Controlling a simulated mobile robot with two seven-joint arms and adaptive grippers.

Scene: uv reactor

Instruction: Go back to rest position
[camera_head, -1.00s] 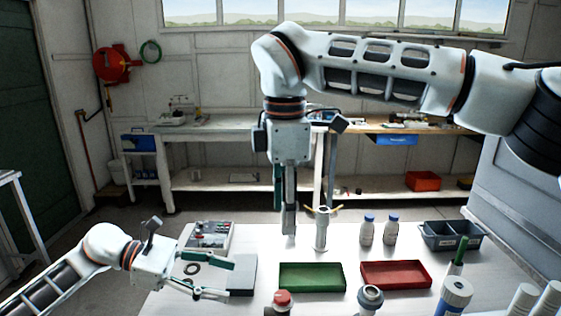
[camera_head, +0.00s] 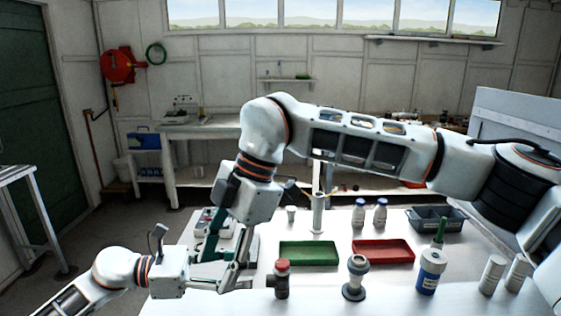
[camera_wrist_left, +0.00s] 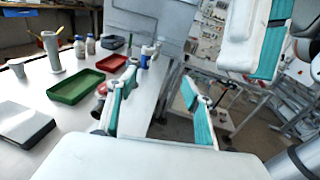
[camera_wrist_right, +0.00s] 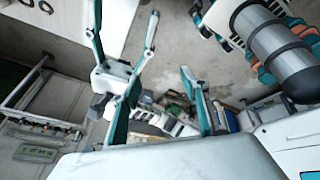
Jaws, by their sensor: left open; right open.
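My left gripper (camera_head: 243,273) comes in low from the left of the head view, over the bench's front left part. Its fingers point right and stand apart with nothing between them; its own wrist view shows them open (camera_wrist_left: 160,82). My right arm spans the head view from the right. My right gripper (camera_head: 213,268) hangs tilted down and left from it, close to the left gripper and overlapping it in the picture. Whether they touch I cannot tell. The right wrist view shows its fingers apart and empty (camera_wrist_right: 158,85).
On the white bench (camera_head: 325,290) are a green tray (camera_head: 309,253), a red tray (camera_head: 383,251), a red-capped bottle (camera_head: 282,280), a blue-and-white container (camera_head: 431,271), two small bottles (camera_head: 380,213) and a grey bin (camera_head: 433,218). A grey flat device (camera_wrist_left: 22,124) lies at the left.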

